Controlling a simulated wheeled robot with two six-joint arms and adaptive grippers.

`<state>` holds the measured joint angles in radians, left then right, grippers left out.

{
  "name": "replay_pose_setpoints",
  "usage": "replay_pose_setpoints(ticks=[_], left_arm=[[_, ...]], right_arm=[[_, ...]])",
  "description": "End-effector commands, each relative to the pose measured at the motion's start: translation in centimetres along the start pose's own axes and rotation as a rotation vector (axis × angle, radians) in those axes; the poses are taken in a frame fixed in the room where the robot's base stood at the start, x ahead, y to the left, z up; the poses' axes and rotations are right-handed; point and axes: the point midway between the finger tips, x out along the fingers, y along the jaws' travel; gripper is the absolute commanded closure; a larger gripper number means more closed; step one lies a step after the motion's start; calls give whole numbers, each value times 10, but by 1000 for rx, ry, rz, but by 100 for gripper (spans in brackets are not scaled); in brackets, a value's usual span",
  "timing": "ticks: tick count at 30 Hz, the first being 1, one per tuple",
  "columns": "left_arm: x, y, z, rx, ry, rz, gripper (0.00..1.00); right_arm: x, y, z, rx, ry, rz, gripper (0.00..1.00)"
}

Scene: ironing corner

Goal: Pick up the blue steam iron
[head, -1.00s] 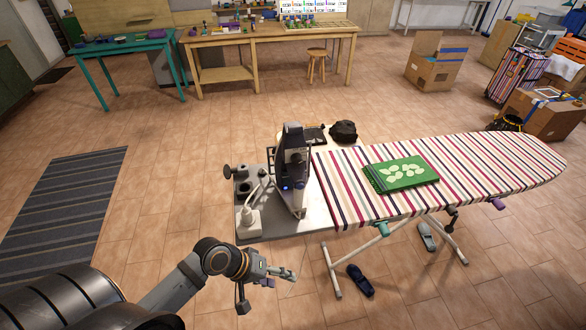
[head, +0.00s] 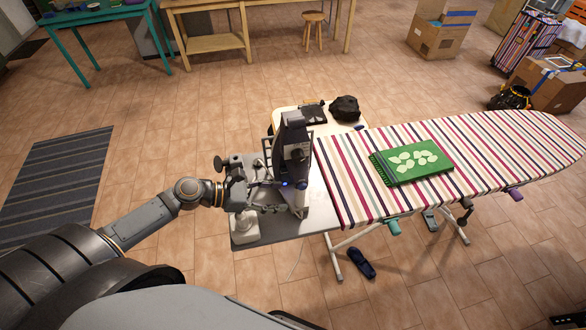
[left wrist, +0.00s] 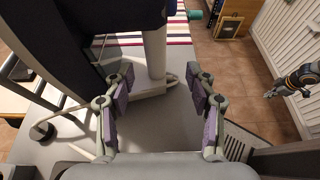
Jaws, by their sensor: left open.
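The steam iron (head: 290,150), dark with a small blue light low on its front, stands upright at the left end of the ironing board. My left gripper (head: 268,193) is open just left of its lower part. In the left wrist view the open pads of the left gripper (left wrist: 160,110) face each other, with a pale upright bar (left wrist: 154,55) beyond and between them. A dark body fills the top left there; I cannot tell whether the bar belongs to the iron.
A grey plate (head: 270,230) at the board's end holds a white fitting (head: 245,228) beside my left gripper. A small table with dark items (head: 344,108) stands behind.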

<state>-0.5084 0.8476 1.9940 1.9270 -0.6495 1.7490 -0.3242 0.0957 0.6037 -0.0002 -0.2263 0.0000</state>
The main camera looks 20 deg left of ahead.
Motion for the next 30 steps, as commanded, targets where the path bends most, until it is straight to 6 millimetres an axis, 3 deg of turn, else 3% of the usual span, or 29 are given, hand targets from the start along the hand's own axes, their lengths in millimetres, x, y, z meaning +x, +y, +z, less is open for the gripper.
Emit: replay_pose_setpoints(ticks=[4, 9, 11, 14, 22, 30], left_arm=[[18, 0, 0, 2, -7, 1, 44], [25, 0, 0, 1, 0, -2, 44], [25, -1, 0, 1, 0, -2, 44], [30, 0, 1, 1, -3, 0, 44], [65, -1, 4, -1, -6, 1, 44], [77, -2, 2, 2, 0, -3, 44]], right_arm=[[6, -3, -5, 2, 9, -3, 100], [5, -16, -45, 11, 72, -19, 100], [4, -20, -52, 13, 81, -23, 100], [4, -19, -50, 13, 77, -23, 100], [-2, -15, -20, 9, 31, -18, 100], [-3, -9, -27, 6, 42, -11, 100]])
